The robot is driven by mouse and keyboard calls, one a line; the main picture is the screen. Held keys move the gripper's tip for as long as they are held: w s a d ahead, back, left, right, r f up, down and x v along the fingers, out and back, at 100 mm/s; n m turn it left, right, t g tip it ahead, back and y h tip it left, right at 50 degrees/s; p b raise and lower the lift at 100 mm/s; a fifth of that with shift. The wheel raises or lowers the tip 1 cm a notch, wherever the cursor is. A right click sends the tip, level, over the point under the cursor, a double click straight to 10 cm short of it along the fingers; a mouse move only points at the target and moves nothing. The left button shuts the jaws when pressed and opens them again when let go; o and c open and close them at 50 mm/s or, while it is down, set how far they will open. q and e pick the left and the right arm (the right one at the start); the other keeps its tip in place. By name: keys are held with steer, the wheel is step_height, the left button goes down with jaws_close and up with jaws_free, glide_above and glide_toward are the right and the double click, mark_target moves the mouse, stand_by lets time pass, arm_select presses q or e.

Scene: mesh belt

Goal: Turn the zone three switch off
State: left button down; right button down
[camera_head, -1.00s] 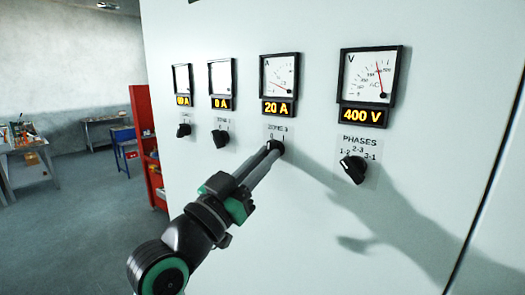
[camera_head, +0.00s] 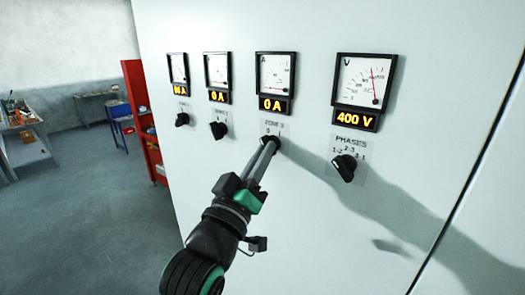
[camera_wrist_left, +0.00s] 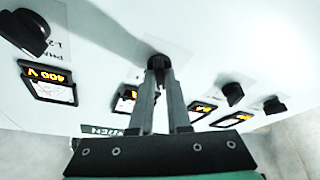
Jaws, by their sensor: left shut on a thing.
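The zone three switch (camera_head: 270,141) is a black knob on the pale cabinet front, below an ammeter (camera_head: 276,80) whose display reads 0 A. My left gripper (camera_head: 268,146) is shut on this knob, and its fingers hide most of it. In the left wrist view the knob (camera_wrist_left: 157,62) sits between the two fingertips (camera_wrist_left: 158,72). The label above the knob is partly readable, with a 0 and a 1 mark. My right gripper is in neither view.
Two more zone knobs (camera_head: 218,130) (camera_head: 182,119) are to the left, and the PHASES knob (camera_head: 344,167) is to the right under a voltmeter (camera_head: 365,85) reading 400 V. A red shelf (camera_head: 146,125) and a workbench (camera_head: 25,135) stand beyond the cabinet's left edge.

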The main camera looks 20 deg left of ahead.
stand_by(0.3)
arm_select(q)
steer(key=c, duration=0.9)
jaws_free()
steer(key=v, duration=1.1)
steer(key=shift+s+f+p, duration=0.15)
steer(key=shift+s+p, duration=0.15)
steer(key=shift+p, duration=0.05)
